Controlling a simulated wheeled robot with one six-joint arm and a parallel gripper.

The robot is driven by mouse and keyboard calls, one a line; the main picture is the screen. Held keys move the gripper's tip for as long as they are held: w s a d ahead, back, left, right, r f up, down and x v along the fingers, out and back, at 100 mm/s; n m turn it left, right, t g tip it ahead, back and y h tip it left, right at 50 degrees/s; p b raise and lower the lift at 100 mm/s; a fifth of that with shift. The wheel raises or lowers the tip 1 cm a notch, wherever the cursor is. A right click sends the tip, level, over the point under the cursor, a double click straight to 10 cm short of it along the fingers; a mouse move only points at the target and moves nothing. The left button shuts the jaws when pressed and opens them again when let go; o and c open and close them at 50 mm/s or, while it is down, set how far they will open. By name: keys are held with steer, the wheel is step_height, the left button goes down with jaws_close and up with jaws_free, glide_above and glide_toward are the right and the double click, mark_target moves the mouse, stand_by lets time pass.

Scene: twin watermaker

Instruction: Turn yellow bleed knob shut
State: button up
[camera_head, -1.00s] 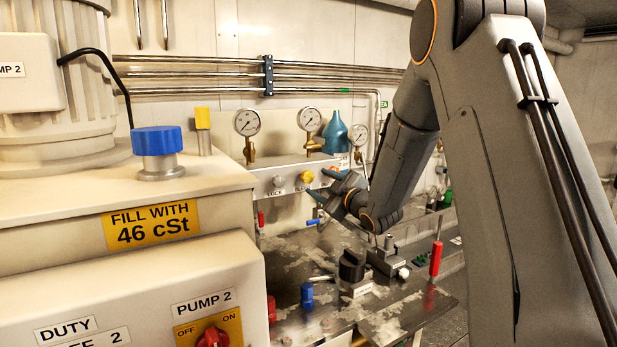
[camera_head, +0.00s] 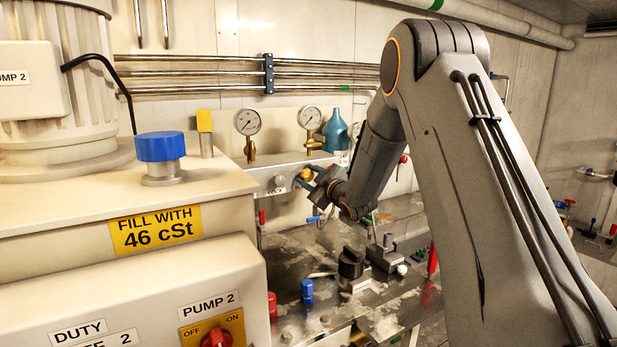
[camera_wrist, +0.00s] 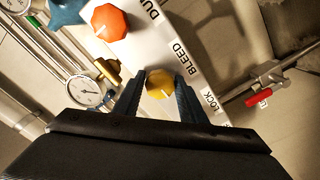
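The yellow bleed knob (camera_wrist: 160,84) sits on the manifold's front face beside the BLEED label (camera_wrist: 186,59). A white pointer line shows on it in the wrist view. In the head view the knob (camera_head: 306,174) is partly covered by my gripper. My gripper (camera_wrist: 160,82) has its two dark fingers spread, one on each side of the knob. I cannot tell whether the fingers touch it. In the head view my gripper (camera_head: 308,183) reaches the manifold from the right.
An orange-red knob (camera_wrist: 110,22) stands near the DUMP label. The LOCK label (camera_wrist: 213,102) is on the other side. A red-handled valve (camera_wrist: 259,97) lies to the right. Gauges (camera_head: 248,122) and a blue funnel-shaped vessel (camera_head: 336,132) stand above the manifold.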

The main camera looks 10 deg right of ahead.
steer(key=c, duration=0.6)
steer(key=shift+c, duration=0.2)
steer(key=shift+m, duration=0.3)
steer(key=m+b, duration=0.1)
steer(key=m, duration=0.2)
steer(key=shift+m, duration=0.3)
steer(key=m, duration=0.3)
steer(key=shift+m, duration=0.3)
steer(key=m, duration=0.5)
steer(key=shift+d+m, duration=0.1)
steer(key=shift+m, duration=0.2)
steer(key=shift+m+p, duration=0.65)
steer(key=shift+m, duration=1.55)
